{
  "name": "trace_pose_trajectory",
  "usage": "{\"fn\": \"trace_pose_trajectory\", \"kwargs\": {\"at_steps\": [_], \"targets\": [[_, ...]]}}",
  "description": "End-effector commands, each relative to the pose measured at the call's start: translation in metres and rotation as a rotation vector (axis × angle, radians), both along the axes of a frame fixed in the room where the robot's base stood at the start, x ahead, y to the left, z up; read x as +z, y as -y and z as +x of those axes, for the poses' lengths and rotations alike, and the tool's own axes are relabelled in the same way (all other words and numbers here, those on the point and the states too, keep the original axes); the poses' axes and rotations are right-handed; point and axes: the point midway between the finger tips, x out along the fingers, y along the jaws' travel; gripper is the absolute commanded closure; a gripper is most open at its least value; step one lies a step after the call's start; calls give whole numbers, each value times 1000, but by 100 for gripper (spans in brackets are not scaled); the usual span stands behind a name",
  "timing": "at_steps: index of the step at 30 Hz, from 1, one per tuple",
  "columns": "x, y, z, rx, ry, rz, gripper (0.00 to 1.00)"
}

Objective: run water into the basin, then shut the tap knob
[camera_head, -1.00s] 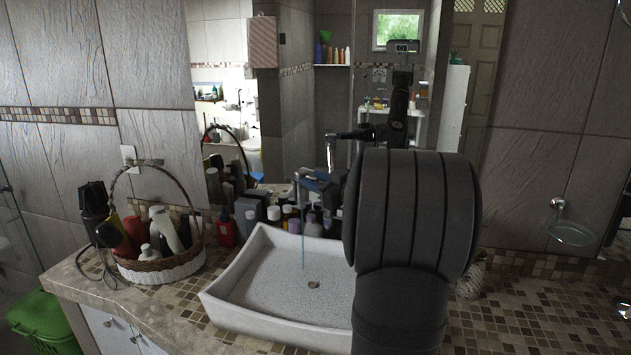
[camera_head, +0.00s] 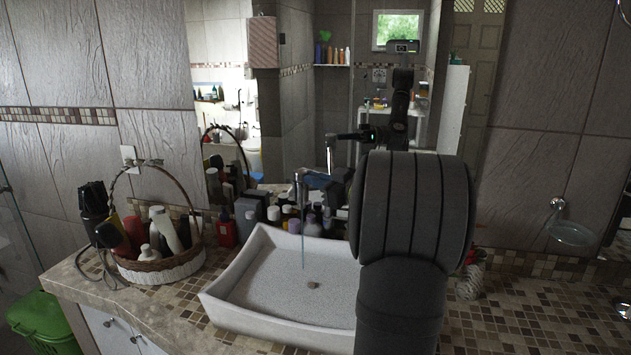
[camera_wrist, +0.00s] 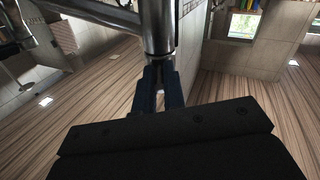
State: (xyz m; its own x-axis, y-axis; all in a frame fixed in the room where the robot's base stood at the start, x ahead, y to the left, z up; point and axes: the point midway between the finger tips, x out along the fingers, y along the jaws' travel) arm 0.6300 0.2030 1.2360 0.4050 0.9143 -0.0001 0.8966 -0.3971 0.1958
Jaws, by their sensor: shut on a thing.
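The white basin (camera_head: 265,312) stands on the tiled counter, with a drain in its floor. The chrome tap (camera_head: 298,185) rises behind it, and a thin stream of water (camera_head: 303,245) falls from it into the basin. My gripper (camera_head: 312,180) is at the tap, partly hidden by my dark arm. In the wrist view, my gripper's blue fingers (camera_wrist: 159,88) are shut on the chrome tap knob (camera_wrist: 157,45), which sits between their tips. The knob's exact turn cannot be told. My arm also covers the basin's right side.
A wicker basket (camera_head: 160,268) with bottles stands left of the basin. Several bottles (camera_head: 290,220) line the wall behind it. A mirror (camera_head: 290,110) covers the back wall. The counter (camera_head: 540,310) is mostly clear at right. A green bin (camera_head: 45,322) stands lower left.

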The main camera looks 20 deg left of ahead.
Motion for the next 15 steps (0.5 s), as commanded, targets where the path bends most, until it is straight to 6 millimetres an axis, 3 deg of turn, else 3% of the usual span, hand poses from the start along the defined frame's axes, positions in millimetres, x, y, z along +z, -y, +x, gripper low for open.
{"fn": "trace_pose_trajectory", "kwargs": {"at_steps": [15], "targets": [[-1, 5, 18, 334, -1, 0, 100]]}}
